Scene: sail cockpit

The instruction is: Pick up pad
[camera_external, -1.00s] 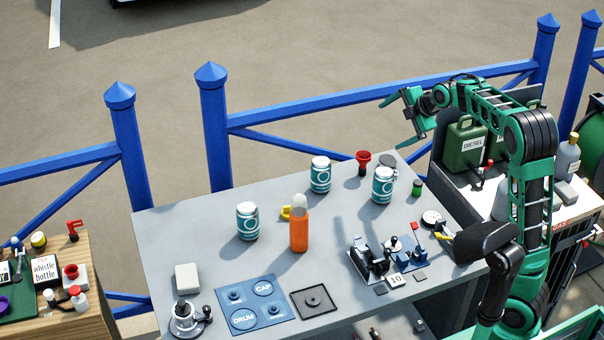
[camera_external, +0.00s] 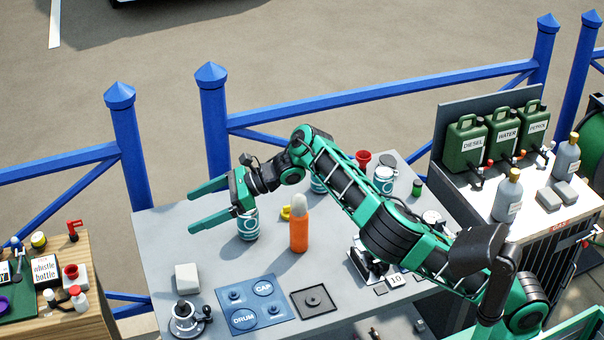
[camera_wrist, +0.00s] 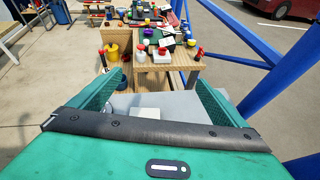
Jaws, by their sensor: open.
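A white block-like pad (camera_external: 187,277) lies flat at the left front of the grey table (camera_external: 180,237), behind a small winch-like fitting. It also shows as a pale block (camera_wrist: 145,113) in the wrist view, low between my fingers. My gripper (camera_external: 191,212) is open and empty, above the table's left part. In the external view its fingers point left and sit higher than the pad, apart from it. In the wrist view my gripper (camera_wrist: 158,90) has its two green fingers spread over the table.
A striped can (camera_external: 247,226) stands just below my gripper. An orange bottle (camera_external: 299,232), a blue board (camera_external: 253,304) and a black square frame (camera_external: 314,301) are to the right. A silver winch-like fitting (camera_external: 186,319) stands close in front of the pad. Blue railings run behind the table.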

